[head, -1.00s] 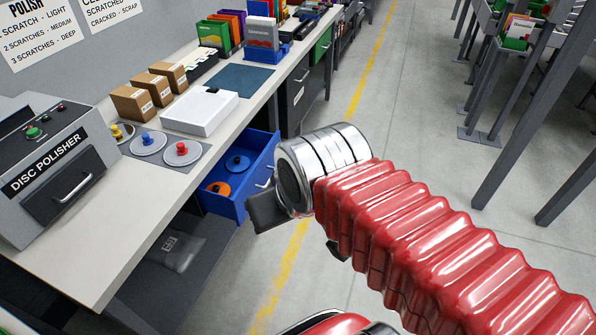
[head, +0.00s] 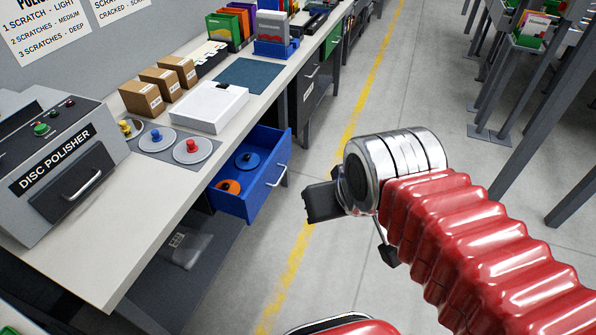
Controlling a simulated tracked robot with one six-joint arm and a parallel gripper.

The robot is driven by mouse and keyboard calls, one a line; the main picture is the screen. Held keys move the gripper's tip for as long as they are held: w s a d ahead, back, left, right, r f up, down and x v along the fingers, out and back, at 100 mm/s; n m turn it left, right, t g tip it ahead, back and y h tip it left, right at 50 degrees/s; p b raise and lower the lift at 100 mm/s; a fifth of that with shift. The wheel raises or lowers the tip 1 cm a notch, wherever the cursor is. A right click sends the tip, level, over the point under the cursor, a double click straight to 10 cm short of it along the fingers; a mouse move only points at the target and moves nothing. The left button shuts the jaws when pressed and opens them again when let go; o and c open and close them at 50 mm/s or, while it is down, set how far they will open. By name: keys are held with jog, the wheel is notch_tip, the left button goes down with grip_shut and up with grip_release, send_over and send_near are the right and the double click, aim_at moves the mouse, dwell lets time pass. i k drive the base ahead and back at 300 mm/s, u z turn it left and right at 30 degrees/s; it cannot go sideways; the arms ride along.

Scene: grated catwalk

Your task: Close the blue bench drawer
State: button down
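The blue bench drawer (head: 262,191) stands pulled out from under the bench top in the head view. Its light handle (head: 278,177) is on its right-hand front face. An orange disc (head: 228,187) and a blue disc (head: 248,162) lie inside it. My gripper (head: 322,202) is right of the drawer front, over the floor, with a visible gap between them. A dark finger points left toward the drawer.
The bench top (head: 150,210) carries a disc polisher (head: 60,165), knobbed discs on a grey mat, cardboard boxes and a white case (head: 208,108). A grey bag (head: 185,248) lies on the lower shelf. Grey floor with a yellow line (head: 290,270) is clear beside the bench.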

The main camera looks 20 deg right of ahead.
aim_at(273, 147)
jog(key=u, duration=0.05)
jog(key=i, duration=1)
jog(key=z, duration=0.05)
